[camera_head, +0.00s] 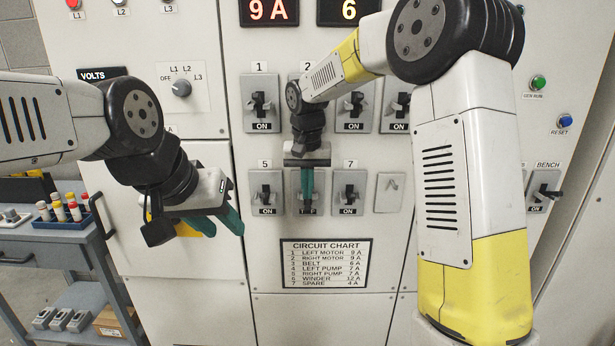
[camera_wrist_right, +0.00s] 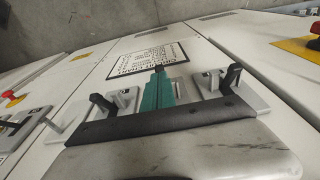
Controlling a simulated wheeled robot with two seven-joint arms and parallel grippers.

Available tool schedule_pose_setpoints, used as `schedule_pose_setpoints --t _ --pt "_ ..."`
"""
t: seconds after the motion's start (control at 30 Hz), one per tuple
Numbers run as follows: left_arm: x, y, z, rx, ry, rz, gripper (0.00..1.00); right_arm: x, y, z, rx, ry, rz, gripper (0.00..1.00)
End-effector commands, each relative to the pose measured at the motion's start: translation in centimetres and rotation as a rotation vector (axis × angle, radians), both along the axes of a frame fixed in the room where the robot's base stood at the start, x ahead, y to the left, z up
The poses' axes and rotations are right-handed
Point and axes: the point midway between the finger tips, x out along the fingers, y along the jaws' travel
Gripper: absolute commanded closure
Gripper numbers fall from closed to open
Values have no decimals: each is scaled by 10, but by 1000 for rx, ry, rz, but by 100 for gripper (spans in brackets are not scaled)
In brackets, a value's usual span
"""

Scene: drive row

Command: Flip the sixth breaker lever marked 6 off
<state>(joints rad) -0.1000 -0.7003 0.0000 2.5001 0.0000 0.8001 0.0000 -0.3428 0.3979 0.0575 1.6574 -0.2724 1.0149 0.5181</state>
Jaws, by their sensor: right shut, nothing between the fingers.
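Breaker 6 sits in the lower row between breaker 5 (camera_head: 265,191) and breaker 7 (camera_head: 349,191); my right gripper hides its number and most of its lever. The label under it (camera_head: 307,211) is partly covered and seems to read TRIP, while 5 and 7 read ON. My right gripper (camera_head: 307,196) is shut and empty, its teal fingers in front of breaker 6. In the right wrist view, a dark lever tip (camera_wrist_right: 158,68) shows just beyond the fingers (camera_wrist_right: 157,96); contact cannot be told. My left gripper (camera_head: 232,212) hangs left of breaker 5, its jaw gap unclear.
Upper breakers (camera_head: 259,104) read ON where visible. The circuit chart (camera_head: 326,263) is below. A BENCH switch (camera_head: 543,190) is far right.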

Motion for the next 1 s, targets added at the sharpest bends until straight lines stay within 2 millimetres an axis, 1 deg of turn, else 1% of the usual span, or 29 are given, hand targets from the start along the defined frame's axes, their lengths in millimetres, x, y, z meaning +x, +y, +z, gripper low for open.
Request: schedule_pose_setpoints --t 0.03,0.1,0.23,0.37,0.67,0.77,0.9,1.0 --pt "0 0 0 0 0 0 64 1 0 -10 -1 3 0 100" --pt "0 0 0 0 0 0 64 3 -1 -19 -1 2 1 100" --pt "0 0 0 0 0 0 64 5 0 -31 -1 1 0 100" --pt "0 0 0 0 0 0 64 6 0 -35 0 -1 0 100" --pt "0 0 0 0 0 0 64 6 0 -36 0 -1 0 100" --pt "0 0 0 0 0 0 64 3 -1 -43 -1 2 0 100" --pt "0 0 0 0 0 0 64 0 0 -59 -1 1 1 100" --pt "0 0 0 0 0 0 64 1 0 -61 0 0 0 100"
